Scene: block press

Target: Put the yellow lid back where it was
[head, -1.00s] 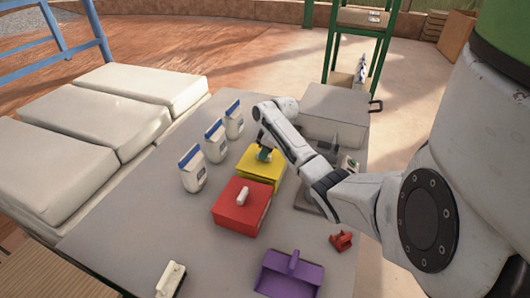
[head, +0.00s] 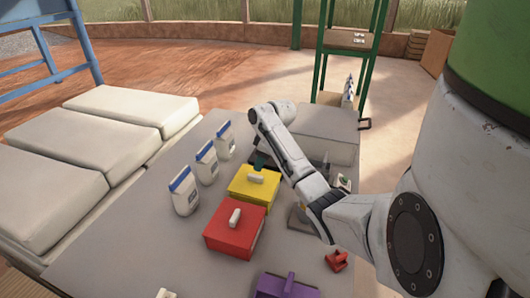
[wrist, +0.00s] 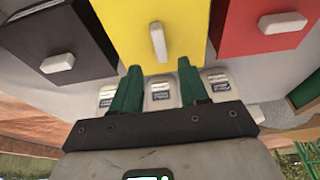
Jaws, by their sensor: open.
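The yellow lid (head: 243,181), with a white bar handle, lies flat on top of the yellow box behind the red box. In the wrist view the yellow lid (wrist: 120,30) fills the top middle, its handle just beyond my fingertips. My gripper (wrist: 160,66) is open, with nothing between its green fingers. In the head view my gripper (head: 260,160) is just behind the lid's handle, partly covered by my arm. It looks apart from the handle.
The red box (head: 228,234) with a white handle stands in front, and a purple box (head: 283,289) nearer still. A black box (wrist: 62,32) stands on the yellow one's other side. Several white cartons (head: 184,193) stand left. A small red object (head: 337,261) lies right.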

